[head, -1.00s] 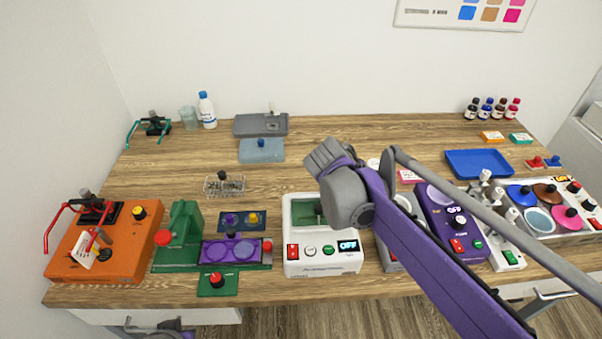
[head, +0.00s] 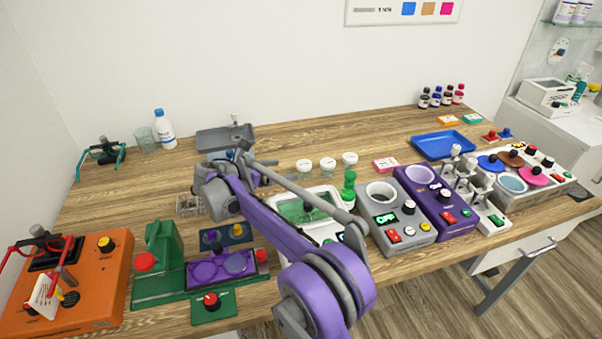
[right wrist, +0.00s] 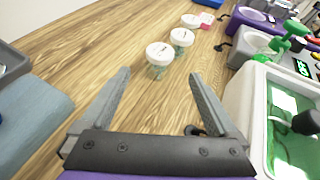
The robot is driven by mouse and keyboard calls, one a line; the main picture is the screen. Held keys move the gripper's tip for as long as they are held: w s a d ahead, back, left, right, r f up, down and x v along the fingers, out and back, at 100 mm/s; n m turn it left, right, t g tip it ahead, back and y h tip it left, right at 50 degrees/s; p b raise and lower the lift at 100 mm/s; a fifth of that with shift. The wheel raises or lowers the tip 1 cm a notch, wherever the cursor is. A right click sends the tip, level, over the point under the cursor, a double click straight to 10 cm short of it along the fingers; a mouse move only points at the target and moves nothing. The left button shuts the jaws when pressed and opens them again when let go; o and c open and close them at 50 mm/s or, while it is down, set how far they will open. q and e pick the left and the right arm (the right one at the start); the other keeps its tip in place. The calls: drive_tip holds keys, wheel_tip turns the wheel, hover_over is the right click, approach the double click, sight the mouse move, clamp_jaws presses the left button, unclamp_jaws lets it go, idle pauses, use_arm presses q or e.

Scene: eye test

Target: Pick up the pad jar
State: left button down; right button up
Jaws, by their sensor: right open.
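Three small clear jars with white lids stand in a row mid-table; which one is the pad jar I cannot tell. In the head view they are the left jar (head: 304,167), the middle jar (head: 327,165) and the right jar (head: 349,159). In the right wrist view the nearest jar (right wrist: 160,56) stands just beyond and between my fingertips, with the second jar (right wrist: 181,40) and third jar (right wrist: 190,20) behind. My right gripper (right wrist: 160,76) is open and empty, touching no jar. In the head view its arm partly hides it. My left gripper is out of view.
A white bath with green liquid (right wrist: 292,140) is close at the right of my right gripper. A blue-grey mat (right wrist: 33,122) lies at its left. A pink box (head: 385,165) lies beyond the jars. Devices line the table's front.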

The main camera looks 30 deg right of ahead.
sight(298, 169)
drive_tip(key=x, duration=0.8)
drive_tip(key=shift+f, duration=0.3)
drive_tip(key=shift+a, duration=0.1)
drive_tip(key=c, duration=1.5)
